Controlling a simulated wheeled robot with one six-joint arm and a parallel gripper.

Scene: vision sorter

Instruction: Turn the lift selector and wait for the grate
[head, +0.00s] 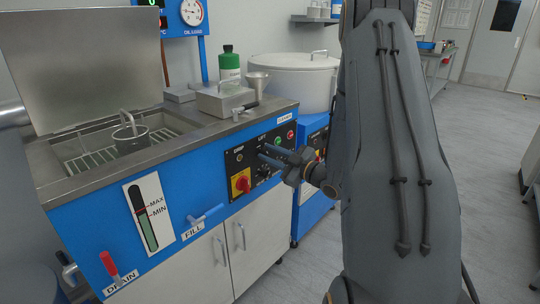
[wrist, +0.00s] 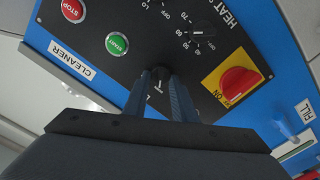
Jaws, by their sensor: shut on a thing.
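My gripper (head: 264,155) reaches the black control panel (head: 240,158) on the blue cleaner's front. In the wrist view its two blue-grey fingers (wrist: 163,88) are closed around a small dark knob (wrist: 157,84), the lift selector, of which little shows. The LIFT label is by the fingertips in the head view. The grate (head: 82,161) is a wire rack low in the open tank. A metal pot with an upright handle (head: 131,138) stands on it. The grate's far part is hidden by the pot.
A red rotary switch on a yellow plate (wrist: 238,80), a heat dial (wrist: 200,32), a green START button (wrist: 117,43) and a red STOP button (wrist: 72,10) surround the knob. A blue fill lever (head: 207,215) and red drain lever (head: 109,264) sit lower on the front.

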